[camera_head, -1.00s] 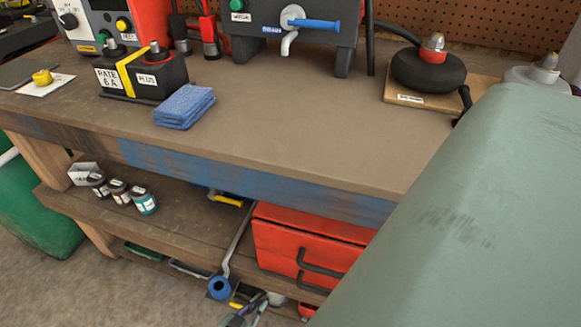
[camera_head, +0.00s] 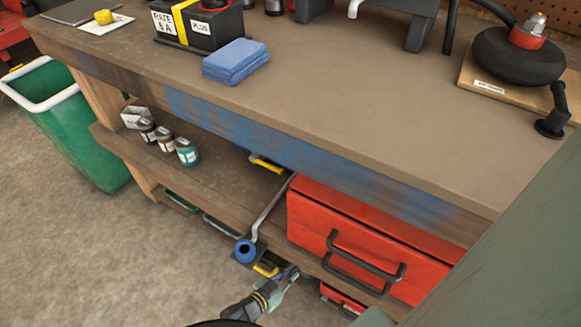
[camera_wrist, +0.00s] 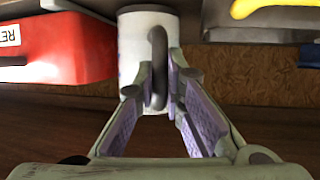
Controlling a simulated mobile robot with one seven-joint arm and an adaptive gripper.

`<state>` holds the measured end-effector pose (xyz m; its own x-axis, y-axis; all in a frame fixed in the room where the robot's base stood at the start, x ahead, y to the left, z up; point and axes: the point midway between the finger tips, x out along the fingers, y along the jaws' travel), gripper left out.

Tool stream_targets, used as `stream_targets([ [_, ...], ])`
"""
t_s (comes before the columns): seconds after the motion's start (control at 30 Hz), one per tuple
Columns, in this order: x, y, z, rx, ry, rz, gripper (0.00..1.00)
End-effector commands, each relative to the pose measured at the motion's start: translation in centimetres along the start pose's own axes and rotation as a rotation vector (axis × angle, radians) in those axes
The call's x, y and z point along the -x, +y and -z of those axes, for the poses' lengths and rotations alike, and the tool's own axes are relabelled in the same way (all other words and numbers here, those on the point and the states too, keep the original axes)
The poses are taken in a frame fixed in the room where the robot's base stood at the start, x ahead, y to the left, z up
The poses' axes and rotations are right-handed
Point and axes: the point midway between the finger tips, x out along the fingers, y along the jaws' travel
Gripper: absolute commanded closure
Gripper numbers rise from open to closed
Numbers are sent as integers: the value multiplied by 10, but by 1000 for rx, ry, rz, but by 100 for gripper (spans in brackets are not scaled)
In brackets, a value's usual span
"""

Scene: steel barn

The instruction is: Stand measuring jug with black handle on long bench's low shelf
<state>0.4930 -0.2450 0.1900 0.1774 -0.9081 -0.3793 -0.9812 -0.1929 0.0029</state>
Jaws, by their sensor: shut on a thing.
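My gripper (camera_head: 284,284) shows low in the head view, in front of the long bench's lower levels. In the wrist view my gripper (camera_wrist: 172,88) is shut on the dark handle (camera_wrist: 158,70) of the pale measuring jug (camera_wrist: 132,48). The jug's body stands just beyond the fingertips; I cannot make it out in the head view. The low shelf (camera_head: 230,182) of the long bench runs under the bench top (camera_head: 350,110).
Several small cans (camera_head: 187,152) stand at the shelf's left end. A long tool with a blue end (camera_head: 245,251) sticks out over the edge, left of a red toolbox (camera_head: 330,225). Bare shelf lies between cans and tool. A green bin (camera_head: 75,140) stands left.

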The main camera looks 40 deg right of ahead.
Motion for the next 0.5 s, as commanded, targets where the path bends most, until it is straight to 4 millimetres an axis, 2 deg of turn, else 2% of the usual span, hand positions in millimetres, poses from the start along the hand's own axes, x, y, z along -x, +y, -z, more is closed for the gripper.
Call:
stream_targets([
  [0.1, -5, 0, -11, 1, 1, 1, 100],
  [0.47, -6, 0, -14, 0, 1, -1, 100],
  [0.5, -6, 0, -14, 0, 0, 0, 87],
])
